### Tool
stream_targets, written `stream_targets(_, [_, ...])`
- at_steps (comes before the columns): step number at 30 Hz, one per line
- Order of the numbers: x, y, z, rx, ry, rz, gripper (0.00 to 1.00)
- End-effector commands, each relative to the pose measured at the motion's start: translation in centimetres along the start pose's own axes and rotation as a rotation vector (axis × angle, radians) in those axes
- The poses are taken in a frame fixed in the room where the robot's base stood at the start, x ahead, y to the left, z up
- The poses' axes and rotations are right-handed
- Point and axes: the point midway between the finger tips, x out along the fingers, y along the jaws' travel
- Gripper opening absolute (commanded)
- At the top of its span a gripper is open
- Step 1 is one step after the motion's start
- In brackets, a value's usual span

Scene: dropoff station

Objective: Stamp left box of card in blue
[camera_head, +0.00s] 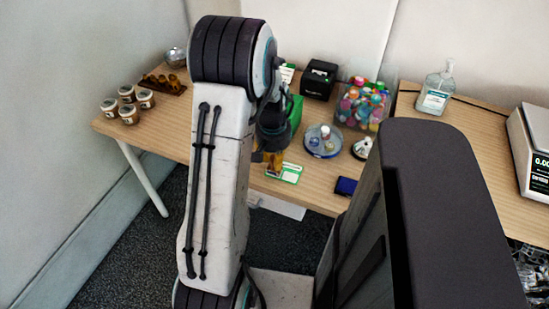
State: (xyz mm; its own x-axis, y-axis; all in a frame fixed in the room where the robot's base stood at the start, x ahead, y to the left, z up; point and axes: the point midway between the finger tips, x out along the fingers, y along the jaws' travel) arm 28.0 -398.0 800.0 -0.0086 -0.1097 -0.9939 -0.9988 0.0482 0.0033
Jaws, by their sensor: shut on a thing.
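The card (290,177), white with green edging, lies near the front edge of the wooden table. My gripper (273,161) points down at the card's left part and hides some of it. It is shut on a small orange-brown thing, seemingly the stamp, mostly hidden by the fingers. I cannot tell whether the stamp touches the card or is just above it. A dark blue pad (345,186), seemingly the ink pad, lies to the right near the front edge.
A green box (296,111) stands behind my gripper. A round blue-rimmed tray (323,154) with small items, a clear bin (390,108) of colourful bottles and a black printer (319,79) stand right of it. Jars (129,114) and brown vials (163,83) stand left.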

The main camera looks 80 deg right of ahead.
Motion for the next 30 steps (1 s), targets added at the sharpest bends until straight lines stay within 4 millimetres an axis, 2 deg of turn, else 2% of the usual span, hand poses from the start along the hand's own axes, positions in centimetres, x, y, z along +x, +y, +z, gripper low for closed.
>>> stream_targets(21, [-5.4,0.0,-0.7,0.0,0.003,0.0,0.0])
stream_targets(30, [-6.3,0.0,-0.8,0.0,0.002,0.0,0.0])
